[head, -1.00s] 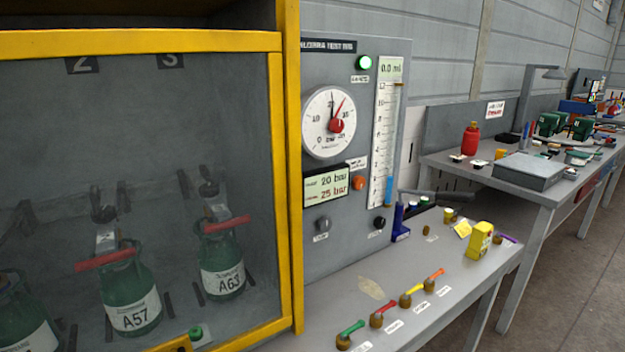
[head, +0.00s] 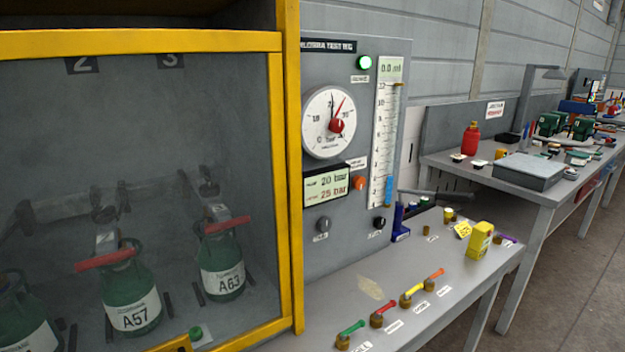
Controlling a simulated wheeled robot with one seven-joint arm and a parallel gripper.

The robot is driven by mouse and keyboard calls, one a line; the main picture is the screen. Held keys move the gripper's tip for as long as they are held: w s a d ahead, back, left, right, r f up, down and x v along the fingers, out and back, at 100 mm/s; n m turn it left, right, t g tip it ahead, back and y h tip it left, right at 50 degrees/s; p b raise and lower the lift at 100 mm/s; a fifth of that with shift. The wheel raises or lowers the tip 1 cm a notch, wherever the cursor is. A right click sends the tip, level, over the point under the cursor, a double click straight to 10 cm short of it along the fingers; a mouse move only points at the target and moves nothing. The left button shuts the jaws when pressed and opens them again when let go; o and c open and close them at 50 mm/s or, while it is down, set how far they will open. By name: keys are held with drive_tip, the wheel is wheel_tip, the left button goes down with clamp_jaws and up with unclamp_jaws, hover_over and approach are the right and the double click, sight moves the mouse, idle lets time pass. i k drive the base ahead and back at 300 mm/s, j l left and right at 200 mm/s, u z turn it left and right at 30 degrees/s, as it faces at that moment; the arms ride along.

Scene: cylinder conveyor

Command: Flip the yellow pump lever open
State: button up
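The yellow lever (head: 412,290) is on the bench top in front of the gauge panel, third in a slanting row of coloured levers on brass-coloured valve bodies. It lies between the red lever (head: 384,309) and the orange lever (head: 436,273), and its handle points up and to the right in the picture, parallel to the others. The green lever (head: 352,328) is nearest. The small labels beside the levers are too blurred to read. My gripper is not in view, and nothing touches the levers.
A yellow-framed cabinet (head: 287,200) with glass stands at left, holding green cylinders, including A57 (head: 134,310) and A63 (head: 221,273). The gauge panel (head: 340,245) stands behind the bench (head: 350,285). A yellow box (head: 480,240) stands on the bench's right part. Another workbench (head: 535,188) is farther right.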

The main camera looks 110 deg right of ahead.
sight(406, 294)
drive_tip(key=k+l+z, duration=0.1)
drive_tip(key=k+l, duration=0.15)
drive_tip(key=k, duration=0.35)
drive_tip(key=k+l+z, duration=0.1)
drive_tip(key=k+l, duration=0.2)
drive_tip(key=k, duration=0.3)
drive_tip(key=k+l+z, duration=0.1)
drive_tip(key=k+l, duration=0.2)
drive_tip(key=k, duration=0.3)
drive_tip(key=k+l+z, duration=0.1)
drive_tip(key=k+l, duration=0.3)
drive_tip(key=k, duration=0.15)
drive_tip(key=k+l+z, duration=0.1)
drive_tip(key=k+l, duration=0.3)
drive_tip(key=k, duration=0.2)
